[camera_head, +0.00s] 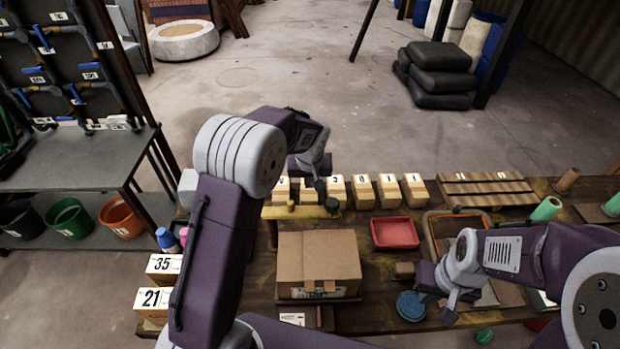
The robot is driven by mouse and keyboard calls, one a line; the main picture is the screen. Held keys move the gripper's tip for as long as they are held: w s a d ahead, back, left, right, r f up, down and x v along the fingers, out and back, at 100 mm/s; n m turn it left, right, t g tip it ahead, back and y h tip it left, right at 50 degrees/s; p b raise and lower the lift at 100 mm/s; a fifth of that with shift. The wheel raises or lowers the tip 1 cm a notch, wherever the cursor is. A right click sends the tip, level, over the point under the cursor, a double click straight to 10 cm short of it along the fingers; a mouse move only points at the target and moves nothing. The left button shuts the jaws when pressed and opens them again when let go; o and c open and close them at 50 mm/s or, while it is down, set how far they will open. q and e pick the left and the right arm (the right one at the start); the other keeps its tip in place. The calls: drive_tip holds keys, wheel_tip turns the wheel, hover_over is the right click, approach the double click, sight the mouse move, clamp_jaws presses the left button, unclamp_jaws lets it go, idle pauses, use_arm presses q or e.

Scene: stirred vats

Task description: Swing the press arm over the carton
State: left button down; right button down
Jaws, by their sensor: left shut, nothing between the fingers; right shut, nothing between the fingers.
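The brown cardboard carton (318,258) sits closed on a dark base near the middle of the bench. What looks like the press arm is a yellow bar (302,213) behind the carton, running left to right from a dark post, with a small knob on top. It lies beyond the carton's back edge, not over it. My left gripper (326,195) is shut and empty at the bar's right end; I cannot tell whether it touches. My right gripper (434,298) is shut and empty, right of the carton, close to a round blue disc (410,306).
Several numbered small boxes (362,190) stand in a row behind the bar. A red tray (395,233) lies right of the carton. Boxes marked 35 (164,267) and 21 (152,301) stand at the left. My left arm covers part of the bench's left side.

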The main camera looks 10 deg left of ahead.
sight(301, 208)
use_arm(q)
drive_tip(key=s+f, duration=0.1)
drive_tip(key=f, duration=0.1)
drive_tip(key=s+d+f, duration=0.1)
drive_tip(key=shift+s+f, duration=0.2)
drive_tip(key=shift+f, duration=0.2)
drive_tip(key=shift+w+f, duration=0.1)
